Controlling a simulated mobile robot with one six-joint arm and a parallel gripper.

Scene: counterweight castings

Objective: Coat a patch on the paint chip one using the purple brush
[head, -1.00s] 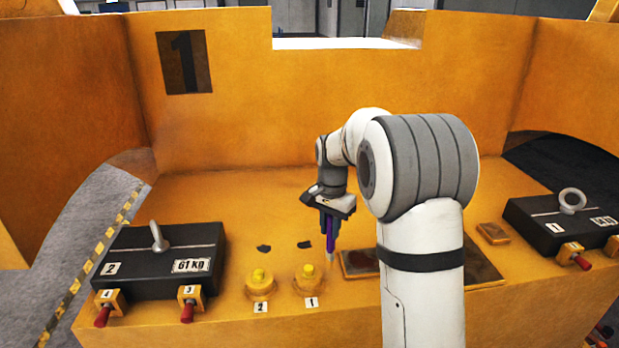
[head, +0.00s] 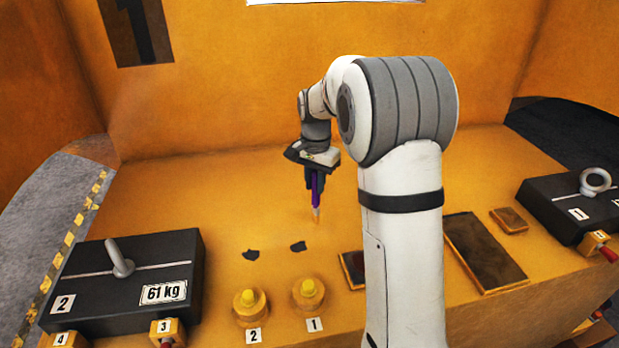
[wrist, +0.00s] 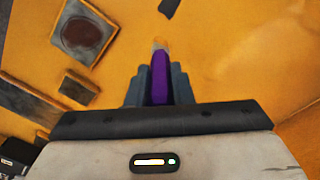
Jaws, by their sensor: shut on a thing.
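My gripper (head: 315,181) is shut on the purple brush (head: 316,196), which points down. The brush also shows in the wrist view (wrist: 160,86), its pale orange-tan tip beyond the fingers. In the head view the tip appears just behind and right of paint chip one (head: 298,246), a small dark irregular spot behind the yellow-capped fitting labelled 1 (head: 309,293). I see no contact between the tip and the chip. A second dark chip (head: 250,254) lies to its left, behind fitting 2 (head: 249,305). One dark spot (wrist: 169,7) shows at the wrist view's top edge; I cannot tell which.
The deck behind the chips is clear.

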